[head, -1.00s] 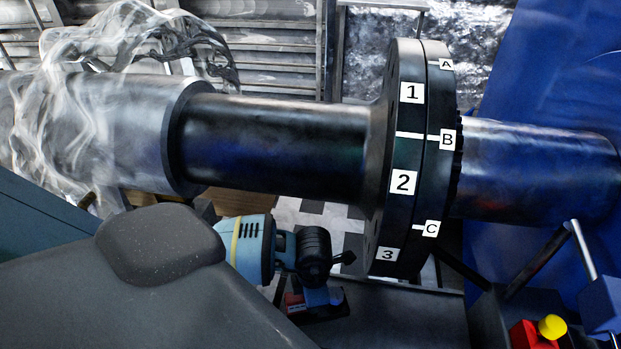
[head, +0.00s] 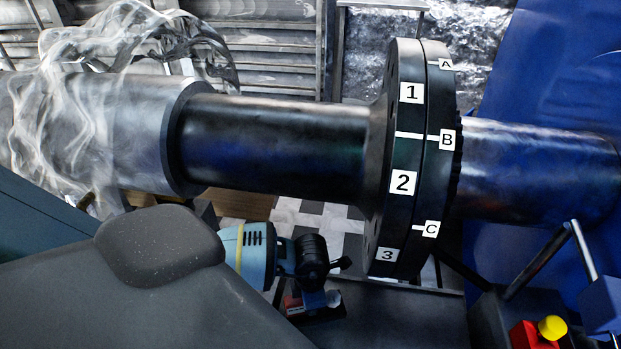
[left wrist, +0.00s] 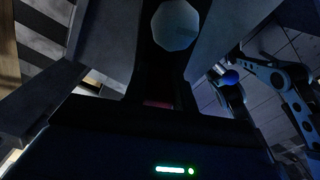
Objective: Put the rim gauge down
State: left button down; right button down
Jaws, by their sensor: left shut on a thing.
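In the left wrist view, the two fingers of my left gripper (left wrist: 172,55) are shut on the rim gauge. Only a pale, eight-sided end (left wrist: 176,25) shows between them; the rest is hidden in the dark. In the head view, a large black flange pair (head: 408,150) stands upright on the shaft. Its near rim carries labels 1, 2 and 3, and its far rim A, B and C. I cannot make out the rim gauge in the head view. My right gripper is in neither view.
A thick dark shaft (head: 280,150) runs across the middle into the flange. A blue tool-like part with a yellow ring (head: 250,255) and black head sits below it. A yellow-topped red button (head: 552,328) is at lower right. Translucent, smoke-like shapes (head: 75,110) overlap the shaft at left.

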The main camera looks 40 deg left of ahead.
pick_arm(q)
jog(key=c, duration=1.5)
grip_release()
jog(key=shift+f, duration=0.1)
jog(key=o, duration=0.4)
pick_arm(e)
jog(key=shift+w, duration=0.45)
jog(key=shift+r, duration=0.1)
pick_arm(q)
jog(key=shift+r, duration=0.3)
notch_tip(320, 180, up, 12)
jog(key=shift+f+p, duration=0.15)
jog(key=shift+p, duration=0.5)
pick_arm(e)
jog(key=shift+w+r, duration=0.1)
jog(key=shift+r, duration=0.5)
pick_arm(q)
jog(key=shift+d, duration=0.1)
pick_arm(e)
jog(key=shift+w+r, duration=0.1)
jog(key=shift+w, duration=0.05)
